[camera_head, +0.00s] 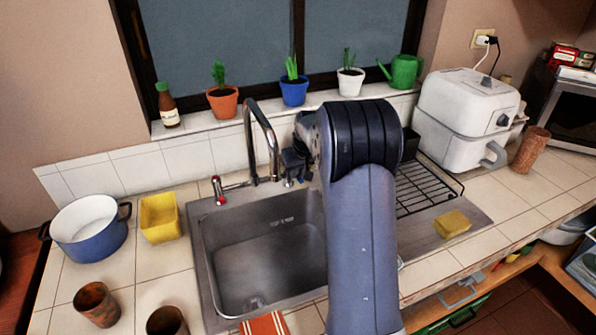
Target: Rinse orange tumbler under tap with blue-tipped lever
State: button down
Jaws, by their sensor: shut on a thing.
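The tap (262,135) is a tall metal spout arching over the steel sink (250,262). A red-tipped lever (218,187) stands left of its base. The blue-tipped lever (289,182) is at the right of the base, mostly hidden by my gripper (294,170). My gripper looks shut on this lever, though my arm covers much of it. No water shows under the spout. A rusty orange-brown tumbler (97,303) stands upright on the counter at front left, with a darker brown one (167,322) beside it. I cannot tell which is the orange tumbler.
A blue pot (90,240) and a yellow container (160,222) stand left of the sink. A drying rack (425,190) and a yellow sponge (452,223) are at right. A terracotta-coloured cylinder (530,150) stands near the white appliance (465,100). Potted plants line the windowsill.

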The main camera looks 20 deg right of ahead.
jog(key=shift+w+d+n+y+b, duration=0.1)
jog(key=shift+d+n+y+b, duration=0.4)
jog(key=shift+d+n, duration=0.65)
jog(key=shift+a, duration=0.2)
jog(key=c, duration=1.4)
grip_release()
jog(key=shift+c, duration=0.2)
jog(key=b+v, duration=0.1)
jog(key=v, duration=1)
jog(key=shift+f, duration=0.1)
